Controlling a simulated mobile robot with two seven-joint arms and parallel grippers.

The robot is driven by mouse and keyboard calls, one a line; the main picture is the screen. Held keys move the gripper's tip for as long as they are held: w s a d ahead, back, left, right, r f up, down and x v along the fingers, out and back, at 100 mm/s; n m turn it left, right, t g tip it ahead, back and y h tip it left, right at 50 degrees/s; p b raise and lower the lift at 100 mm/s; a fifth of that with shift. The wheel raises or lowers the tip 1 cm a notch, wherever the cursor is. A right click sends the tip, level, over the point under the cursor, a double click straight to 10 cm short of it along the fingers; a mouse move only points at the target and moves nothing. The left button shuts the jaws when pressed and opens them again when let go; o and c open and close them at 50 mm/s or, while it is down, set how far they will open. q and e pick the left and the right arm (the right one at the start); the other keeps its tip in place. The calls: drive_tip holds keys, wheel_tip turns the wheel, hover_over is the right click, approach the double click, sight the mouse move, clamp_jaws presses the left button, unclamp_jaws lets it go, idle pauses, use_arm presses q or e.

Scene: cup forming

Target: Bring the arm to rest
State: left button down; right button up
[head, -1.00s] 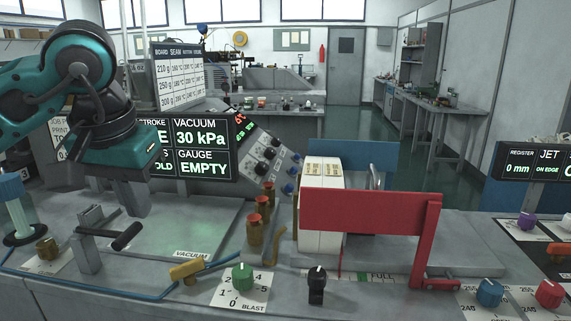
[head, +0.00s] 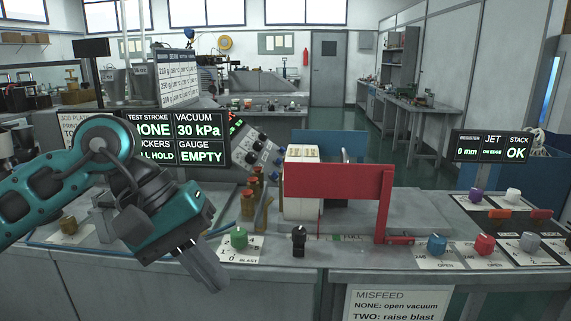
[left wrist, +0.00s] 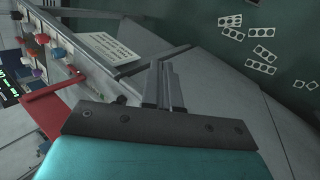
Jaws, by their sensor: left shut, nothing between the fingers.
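My left arm (head: 95,165) is teal and black and comes in from the left in the head view. Its gripper (head: 213,280) points down and to the right, in front of the bench's front edge. The gripper is shut and empty. In the left wrist view its two grey fingers (left wrist: 164,90) lie close together, with the bench front and the floor behind them. My right gripper is in neither view.
Blue and red knobs (head: 484,244) stand at the right. Flat blanks with holes (left wrist: 264,53) lie on the floor.

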use_arm(q)
drive_tip(key=s+d+r+n+g+h, duration=0.1)
drive_tip(key=s+d+n+g+h, duration=0.35)
drive_tip(key=d+n+h, duration=0.5)
drive_tip(key=w+a+f+m+t, duration=0.25)
drive_tip(key=m+t, duration=0.45)
drive_tip(key=m, duration=0.5)
drive_tip(key=w+a+f+m+t, duration=0.25)
drive_tip(key=m+t, duration=0.55)
drive_tip(key=m, duration=0.4)
drive_tip(key=w+a+f+m+t, duration=0.2)
drive_tip(key=w+f+m+t, duration=0.2)
drive_tip(key=m+t, duration=0.55)
drive_tip(key=s+a+f+n+g+y, duration=0.3)
drive_tip(key=f+n, duration=0.3)
drive_tip(key=f, duration=0.3)
drive_tip(key=s+a+f+n+g+y, duration=0.2)
drive_tip(key=s+a+f+n+y, duration=0.2)
drive_tip(key=f, duration=0.5)
drive_tip(key=s+a+f+n+g+y, duration=0.3)
drive_tip(key=s+f+n+y, duration=0.3)
drive_tip(key=f+n, duration=0.3)
drive_tip(key=shift+s+a+f+n+g+y, duration=0.3)
drive_tip(key=shift+s+a+f+n+y, duration=0.1)
drive_tip(key=shift+s, duration=0.1)
